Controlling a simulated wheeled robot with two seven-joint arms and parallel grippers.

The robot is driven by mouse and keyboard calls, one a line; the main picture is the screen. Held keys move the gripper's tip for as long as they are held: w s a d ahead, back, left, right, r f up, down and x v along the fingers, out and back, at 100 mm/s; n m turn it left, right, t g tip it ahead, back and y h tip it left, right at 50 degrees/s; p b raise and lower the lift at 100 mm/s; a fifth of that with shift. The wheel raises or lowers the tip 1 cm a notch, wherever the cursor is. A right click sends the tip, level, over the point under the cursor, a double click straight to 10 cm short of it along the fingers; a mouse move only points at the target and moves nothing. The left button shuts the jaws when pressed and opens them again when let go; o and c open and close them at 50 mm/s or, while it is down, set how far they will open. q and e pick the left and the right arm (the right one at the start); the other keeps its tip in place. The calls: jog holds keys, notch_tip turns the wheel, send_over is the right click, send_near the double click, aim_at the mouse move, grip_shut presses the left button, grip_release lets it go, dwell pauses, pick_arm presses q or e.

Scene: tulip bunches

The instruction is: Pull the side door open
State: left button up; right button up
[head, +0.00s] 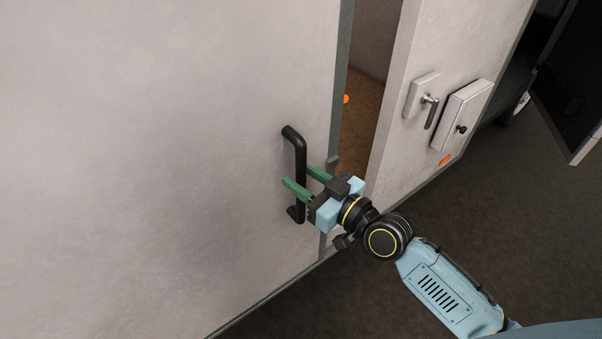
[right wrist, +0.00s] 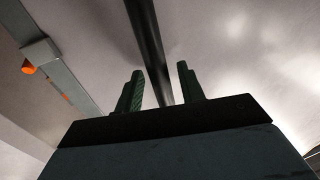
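The pale side door (head: 180,130) fills the left of the head view. It stands ajar, with a narrow gap along its right edge. A black bar handle (head: 291,133) is fixed upright near that edge. My right gripper (head: 298,176) is at the handle's middle, with one green finger on each side of the bar. In the right wrist view the fingers (right wrist: 160,72) are apart, and the handle bar (right wrist: 145,28) runs between them with space on both sides. My left gripper is in neither view.
The gap shows a brown interior floor (head: 361,120) and a small orange spot. Right of it is a pale wall (head: 400,145) with a lever latch (head: 429,108) and a small box (head: 463,110). Dark open ground (head: 520,210) lies at the right.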

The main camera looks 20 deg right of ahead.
jog(key=shift+w+a, duration=0.2)
jog(key=shift+w, duration=0.1)
jog(key=shift+c, duration=0.5)
grip_shut()
